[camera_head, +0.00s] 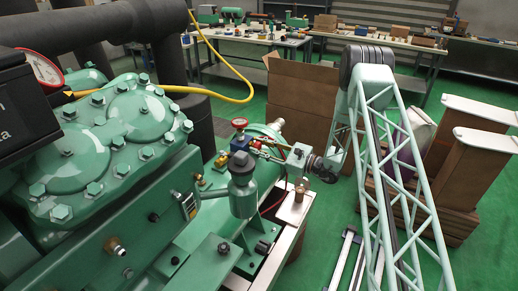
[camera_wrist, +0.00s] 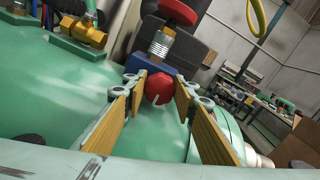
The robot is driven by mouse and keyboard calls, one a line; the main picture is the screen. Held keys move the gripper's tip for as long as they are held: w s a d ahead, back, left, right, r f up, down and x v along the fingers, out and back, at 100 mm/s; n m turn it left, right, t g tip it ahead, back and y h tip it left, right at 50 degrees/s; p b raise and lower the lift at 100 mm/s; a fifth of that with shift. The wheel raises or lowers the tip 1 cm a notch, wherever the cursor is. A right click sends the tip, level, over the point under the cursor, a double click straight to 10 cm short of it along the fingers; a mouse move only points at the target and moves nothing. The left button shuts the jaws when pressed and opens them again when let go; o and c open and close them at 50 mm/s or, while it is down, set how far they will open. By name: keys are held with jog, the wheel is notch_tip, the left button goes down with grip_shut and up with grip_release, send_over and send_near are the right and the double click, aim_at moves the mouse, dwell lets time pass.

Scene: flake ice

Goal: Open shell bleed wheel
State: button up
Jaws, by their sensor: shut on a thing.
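A small red wheel (camera_wrist: 158,88) sits against a blue valve body (camera_wrist: 148,66) in the wrist view. My gripper (camera_wrist: 159,92) has one tan-padded finger on each side of this wheel and is shut on it. The wheel's far side is hidden. In the head view my gripper (camera_head: 268,148) reaches in from the right to the blue valve body (camera_head: 240,139) on the green shell (camera_head: 266,131). A second red wheel (camera_wrist: 178,12) stands above on a threaded stem; it also shows in the head view (camera_head: 239,122).
A brass valve (camera_wrist: 85,35) is at upper left in the wrist view. The green compressor (camera_head: 110,150) fills the left of the head view. A yellow hose (camera_head: 225,62) arcs above. Cardboard boxes (camera_head: 300,98) and workbenches (camera_head: 395,43) stand behind; green floor lies between.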

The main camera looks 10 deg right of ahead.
jog(key=o, duration=0.9)
jog(key=shift+s+d, duration=0.1)
jog(key=shift+d, duration=0.05)
jog(key=shift+v, duration=5.85)
